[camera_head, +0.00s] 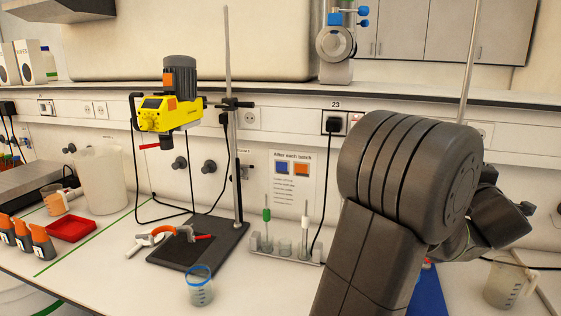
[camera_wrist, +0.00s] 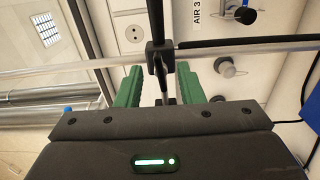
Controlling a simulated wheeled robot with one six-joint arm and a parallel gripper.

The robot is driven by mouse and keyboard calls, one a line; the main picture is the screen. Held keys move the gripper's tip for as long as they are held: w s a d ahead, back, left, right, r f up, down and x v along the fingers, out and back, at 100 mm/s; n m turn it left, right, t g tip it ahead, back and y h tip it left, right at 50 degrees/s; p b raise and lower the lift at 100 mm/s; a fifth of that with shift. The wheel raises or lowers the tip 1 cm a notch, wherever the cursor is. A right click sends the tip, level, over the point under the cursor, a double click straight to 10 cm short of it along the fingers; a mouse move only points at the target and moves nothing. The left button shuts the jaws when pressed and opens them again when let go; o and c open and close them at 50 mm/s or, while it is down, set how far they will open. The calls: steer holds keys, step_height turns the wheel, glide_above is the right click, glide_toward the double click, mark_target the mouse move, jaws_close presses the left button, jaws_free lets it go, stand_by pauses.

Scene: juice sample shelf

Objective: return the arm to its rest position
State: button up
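My arm (camera_head: 400,185) fills the right of the head view, raised and bent over the bench. My gripper (camera_wrist: 160,70) shows in the wrist view as two green fingers set well apart. No held object shows between them. A black clamp (camera_wrist: 160,60) on a pale metal rod (camera_wrist: 235,48) shows beyond the gap; I cannot tell how far off it is. In the head view my arm hides the gripper fingers.
A stand rod (camera_head: 231,120) carries a yellow stirrer (camera_head: 166,112). A blue-rimmed beaker (camera_head: 200,290) stands near the bench front. A rack (camera_head: 285,252) stands left of my arm, a jug (camera_head: 505,284) right of it. A second rod (camera_head: 469,60) rises behind my arm.

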steer(key=shift+x, duration=1.05)
steer(key=shift+s, duration=0.15)
steer(key=b+v, duration=0.3)
steer(key=v, duration=1.1)
steer(key=w+d+r+n+p, duration=0.1)
steer(key=w+d+n, duration=0.3)
steer(key=w+n, duration=0.6)
steer(key=w+p, duration=0.1)
steer(key=w, duration=0.2)
steer(key=shift+w, duration=0.3)
steer(key=shift+a, duration=0.1)
